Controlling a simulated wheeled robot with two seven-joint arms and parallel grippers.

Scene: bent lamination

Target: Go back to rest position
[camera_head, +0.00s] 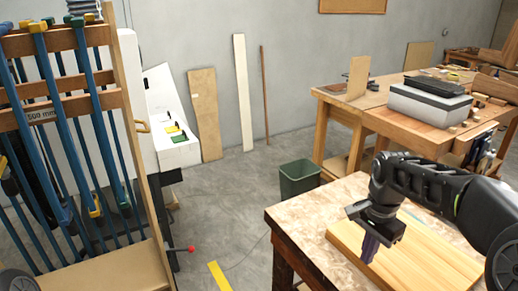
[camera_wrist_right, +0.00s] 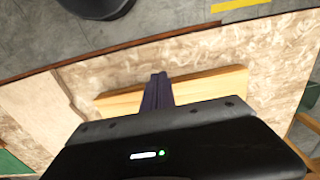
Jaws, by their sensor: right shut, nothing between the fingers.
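My right gripper (camera_head: 369,246) comes in from the right in the head view, above a light wooden board (camera_head: 430,262) on the near workbench (camera_head: 290,222). Its fingers are together with nothing between them. In the right wrist view the closed dark fingers (camera_wrist_right: 158,84) point toward the board (camera_wrist_right: 218,86), which lies on the mottled bench top (camera_wrist_right: 270,60). I cannot tell how much gap is between the fingertips and the board. My left gripper is not in view.
A rack of blue clamps (camera_head: 70,110) stands at the left. A green bin (camera_head: 299,180) is behind the near bench. A farther workbench (camera_head: 420,128) carries a grey box (camera_head: 430,104). Grey floor (camera_head: 225,215) with a yellow strip (camera_head: 220,277) is open between rack and bench.

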